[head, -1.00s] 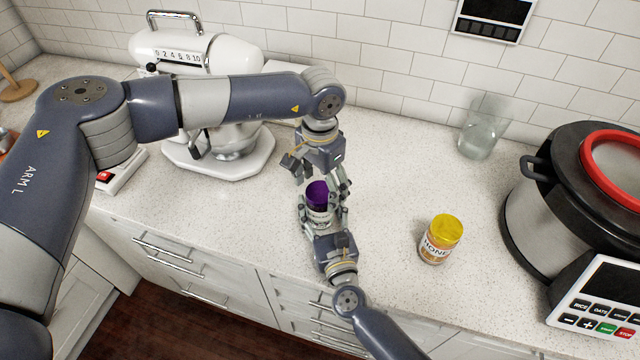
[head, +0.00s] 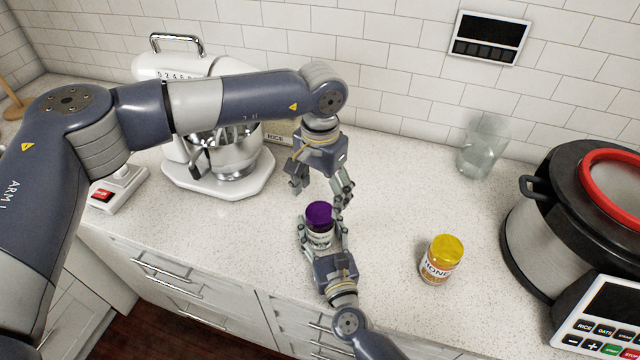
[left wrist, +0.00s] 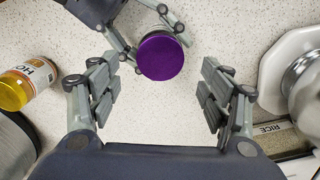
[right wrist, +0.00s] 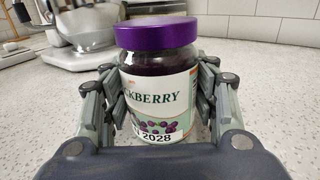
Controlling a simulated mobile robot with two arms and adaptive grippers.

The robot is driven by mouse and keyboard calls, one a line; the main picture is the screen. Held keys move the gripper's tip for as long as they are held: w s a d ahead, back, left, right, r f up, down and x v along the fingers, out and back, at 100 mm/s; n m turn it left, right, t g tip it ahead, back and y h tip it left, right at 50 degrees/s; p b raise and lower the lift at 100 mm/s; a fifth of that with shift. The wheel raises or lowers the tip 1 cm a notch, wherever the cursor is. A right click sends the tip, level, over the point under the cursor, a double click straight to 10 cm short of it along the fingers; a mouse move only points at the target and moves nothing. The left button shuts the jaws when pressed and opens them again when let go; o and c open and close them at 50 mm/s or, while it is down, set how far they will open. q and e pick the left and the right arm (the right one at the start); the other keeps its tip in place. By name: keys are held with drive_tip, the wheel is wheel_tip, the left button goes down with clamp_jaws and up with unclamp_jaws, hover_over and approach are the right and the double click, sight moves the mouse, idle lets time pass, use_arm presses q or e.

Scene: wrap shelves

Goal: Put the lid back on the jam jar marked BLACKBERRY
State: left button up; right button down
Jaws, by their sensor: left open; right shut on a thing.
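The jam jar (right wrist: 160,93) stands upright on the counter in the right wrist view, its label reading "CKBERRY" where it shows. Its purple lid (right wrist: 157,32) sits level on its mouth; the lid also shows from above in the left wrist view (left wrist: 160,57) and in the head view (head: 319,215). My right gripper (head: 322,240) is shut around the jar's body from the front. My left gripper (head: 320,193) is open and empty above the jar, its fingers apart and clear of the lid.
A yellow-lidded honey jar (head: 440,260) stands to the right. A rice cooker (head: 570,215) is at the far right, a glass (head: 482,147) at the back, and a white stand mixer (head: 215,165) at the back left. The counter between the jars is clear.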

use_arm(q)
drive_tip(key=n, duration=0.4)
drive_tip(key=shift+d+r+n, duration=0.1)
drive_tip(key=shift+n, duration=0.3)
drive_tip(key=n, duration=0.3)
drive_tip(key=shift+r, duration=0.1)
drive_tip(key=n, duration=0.6)
drive_tip(key=shift+s+d+r, duration=0.1)
drive_tip(key=shift+d+r, duration=0.05)
drive_tip(key=n, duration=0.5)
drive_tip(key=shift+r, duration=0.15)
drive_tip(key=n, duration=0.3)
drive_tip(key=shift+r, duration=0.1)
drive_tip(key=n, duration=0.6)
drive_tip(key=shift+r+n, duration=0.15)
drive_tip(key=shift+n, duration=0.25)
drive_tip(key=n, duration=0.4)
drive_tip(key=shift+r+n, duration=0.15)
drive_tip(key=shift+n, duration=0.25)
drive_tip(key=n, duration=0.3)
drive_tip(key=shift+r, duration=0.1)
drive_tip(key=n, duration=0.6)
drive_tip(key=shift+r+n, duration=0.15)
drive_tip(key=shift+n, duration=0.15)
drive_tip(key=n, duration=0.4)
drive_tip(key=shift+r+n, duration=0.15)
drive_tip(key=shift+n, duration=0.25)
drive_tip(key=n, duration=0.9)
drive_tip(key=shift+a+r+n, duration=0.25)
drive_tip(key=shift+n, duration=0.15)
